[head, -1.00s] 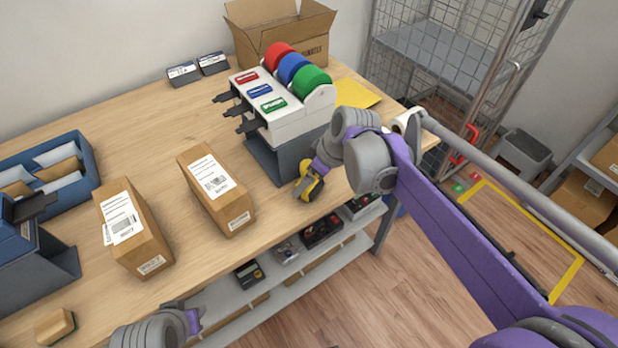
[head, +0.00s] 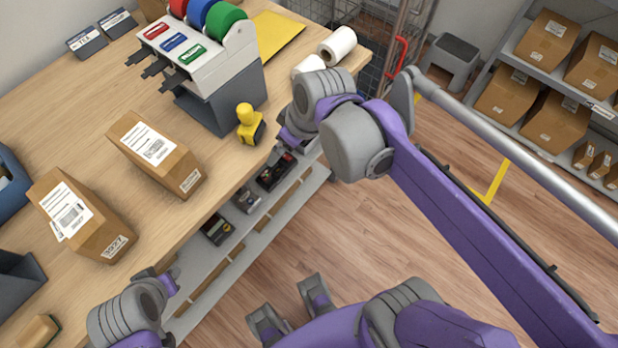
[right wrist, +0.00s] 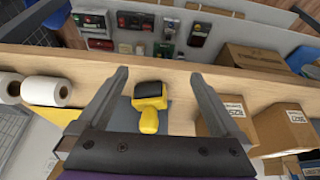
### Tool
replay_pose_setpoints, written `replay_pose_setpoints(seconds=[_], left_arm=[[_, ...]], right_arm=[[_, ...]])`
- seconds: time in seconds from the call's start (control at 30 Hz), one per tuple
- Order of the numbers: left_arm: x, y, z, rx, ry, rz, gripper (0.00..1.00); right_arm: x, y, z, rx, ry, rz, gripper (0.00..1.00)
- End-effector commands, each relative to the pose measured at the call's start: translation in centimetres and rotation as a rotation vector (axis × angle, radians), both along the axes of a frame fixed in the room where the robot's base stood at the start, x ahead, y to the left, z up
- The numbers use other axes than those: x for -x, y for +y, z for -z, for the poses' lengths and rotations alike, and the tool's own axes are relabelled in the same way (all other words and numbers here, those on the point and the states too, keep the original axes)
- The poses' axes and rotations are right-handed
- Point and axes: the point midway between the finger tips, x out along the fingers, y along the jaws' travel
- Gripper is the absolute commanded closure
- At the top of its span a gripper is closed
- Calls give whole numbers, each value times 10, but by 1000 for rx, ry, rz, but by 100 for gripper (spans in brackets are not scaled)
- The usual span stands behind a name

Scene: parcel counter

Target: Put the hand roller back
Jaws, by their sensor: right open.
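The hand roller (head: 250,124), yellow with a dark roller, stands on the wooden counter close to its front edge, beside the tape dispenser's dark base. It also shows in the right wrist view (right wrist: 151,100), framed between the two fingers with clear gaps at both sides. My right gripper (head: 288,148) is at the counter's front edge, to the right of the roller and apart from it; in the right wrist view (right wrist: 158,77) its jaws are open and empty. My left gripper (head: 168,284) is at the lower left by the counter edge; its fingers cannot be made out.
The tape dispenser (head: 205,55) with red, blue and green rolls stands behind the roller. Two cartons, one nearer (head: 80,215) and one farther (head: 155,152), lie to the left. A shelf (head: 262,215) holds devices below the counter.

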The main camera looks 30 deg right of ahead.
Motion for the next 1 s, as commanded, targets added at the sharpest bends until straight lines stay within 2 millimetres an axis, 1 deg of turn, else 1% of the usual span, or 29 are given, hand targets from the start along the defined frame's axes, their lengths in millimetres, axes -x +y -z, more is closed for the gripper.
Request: replay_pose_setpoints(seconds=[0.03, 0.1, 0.2, 0.3, 0.4, 0.47, 1.0], left_arm=[[0, 0, 0, 0, 0, 0, 68], [0, 0, 0, 0, 0, 0, 68], [0, 0, 0, 0, 0, 0, 68], [0, 0, 0, 0, 0, 0, 68], [0, 0, 0, 0, 0, 0, 68], [0, 0, 0, 0, 0, 0, 68], [0, 0, 0, 0, 0, 0, 68]], right_arm=[[21, 0, 19, 2, -4, 63, 0], [44, -3, 40, 3, -12, 154, 0], [70, -6, 67, -2, -29, 260, 0], [86, -9, 84, -8, -45, 332, 0], [95, -11, 94, -12, -53, 372, 0], [96, -11, 95, -14, -55, 381, 0], [96, -11, 95, -14, -55, 383, 0]])
